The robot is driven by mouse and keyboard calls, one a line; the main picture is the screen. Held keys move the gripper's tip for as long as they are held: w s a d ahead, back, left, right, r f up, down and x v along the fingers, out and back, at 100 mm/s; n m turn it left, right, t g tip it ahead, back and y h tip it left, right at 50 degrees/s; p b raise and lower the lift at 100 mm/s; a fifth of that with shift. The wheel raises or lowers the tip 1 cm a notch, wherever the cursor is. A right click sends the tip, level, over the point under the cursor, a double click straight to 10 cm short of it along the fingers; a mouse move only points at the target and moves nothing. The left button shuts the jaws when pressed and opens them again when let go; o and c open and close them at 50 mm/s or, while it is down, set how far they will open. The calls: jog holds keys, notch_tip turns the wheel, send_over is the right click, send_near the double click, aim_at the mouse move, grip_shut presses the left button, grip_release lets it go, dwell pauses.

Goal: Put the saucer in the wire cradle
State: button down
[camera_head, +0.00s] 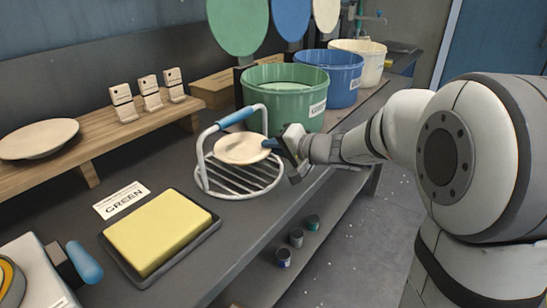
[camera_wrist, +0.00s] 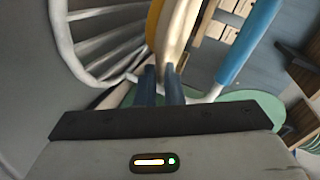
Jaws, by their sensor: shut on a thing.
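The cream saucer (camera_head: 241,149) is over the wire cradle, tilted in the head view. My gripper (camera_head: 271,144) is shut on the saucer's right edge. In the wrist view, the saucer (camera_wrist: 178,35) shows edge-on between the two dark fingers of my gripper (camera_wrist: 160,72). The wire cradle (camera_head: 240,193) is a round white wire rack with an arched handle that has a blue grip (camera_head: 236,117). The cradle's bars also show in the wrist view (camera_wrist: 105,40). I cannot tell whether the saucer touches the bars.
A yellow sponge block (camera_head: 158,232) on a dark tray and a GREEN label (camera_head: 121,200) lie left of the cradle. A wooden shelf (camera_head: 100,150) holds another plate (camera_head: 38,139). Green (camera_head: 290,95), blue (camera_head: 340,80) and cream tubs (camera_head: 370,62) stand behind. The counter's front edge is close to the cradle.

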aim_at(272, 169)
jog(key=shift+w+a+f+b, duration=0.1)
jog(key=shift+f+b, duration=0.1)
jog(key=shift+f, duration=0.7)
jog(key=shift+w+a+f+b, duration=0.1)
jog(key=shift+f+b, duration=0.1)
jog(key=shift+f, duration=0.65)
jog(key=shift+f, duration=0.15)
jog(key=c, duration=1.6)
grip_release()
jog(key=shift+o, duration=0.2)
